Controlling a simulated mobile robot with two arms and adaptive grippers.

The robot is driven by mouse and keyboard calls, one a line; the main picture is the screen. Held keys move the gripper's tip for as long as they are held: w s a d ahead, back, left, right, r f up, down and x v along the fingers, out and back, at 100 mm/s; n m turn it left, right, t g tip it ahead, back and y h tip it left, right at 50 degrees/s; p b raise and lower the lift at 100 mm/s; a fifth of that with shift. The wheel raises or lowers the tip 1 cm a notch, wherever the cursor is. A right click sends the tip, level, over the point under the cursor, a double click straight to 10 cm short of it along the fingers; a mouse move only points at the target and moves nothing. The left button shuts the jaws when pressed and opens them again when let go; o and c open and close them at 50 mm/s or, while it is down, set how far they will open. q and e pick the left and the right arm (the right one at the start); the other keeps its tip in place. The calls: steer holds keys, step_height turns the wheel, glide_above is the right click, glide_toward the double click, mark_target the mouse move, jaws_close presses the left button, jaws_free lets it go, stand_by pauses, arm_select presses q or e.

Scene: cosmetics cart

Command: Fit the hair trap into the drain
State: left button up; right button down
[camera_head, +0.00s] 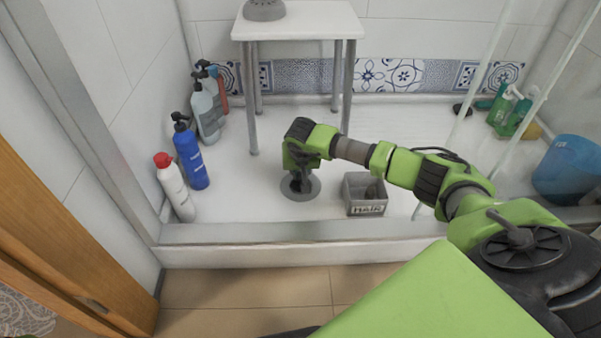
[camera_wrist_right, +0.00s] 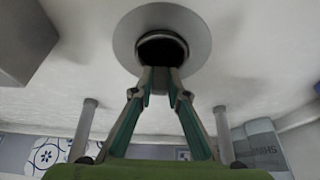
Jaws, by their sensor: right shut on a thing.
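The drain (camera_head: 300,194) is a round grey ring in the white shower floor, and it also shows in the wrist view (camera_wrist_right: 196,48). A dark, round, cup-like piece with a grey rim, seemingly the hair trap (camera_wrist_right: 161,45), is in the drain's middle; its depth cannot be told. My right gripper (camera_head: 298,184) points down over the drain. In the wrist view its fingertips (camera_wrist_right: 160,76) are together at the piece's near edge, shut on it; the fingers hide part of it. My left gripper is not in view.
A grey box (camera_head: 366,208) labelled HAIR stands right of the drain, with something dark inside. A white stool (camera_head: 297,22) bears a grey domed piece (camera_head: 264,10). Bottles (camera_head: 190,155) line the left wall. A blue bucket (camera_head: 567,168) stands at right. A raised sill (camera_head: 300,233) runs in front.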

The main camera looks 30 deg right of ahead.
steer(key=shift+f+b, duration=0.4)
steer(key=shift+f, duration=0.3)
steer(key=c, duration=1.9)
jaws_free()
steer(key=v, duration=1.2)
steer(key=shift+r, duration=0.15)
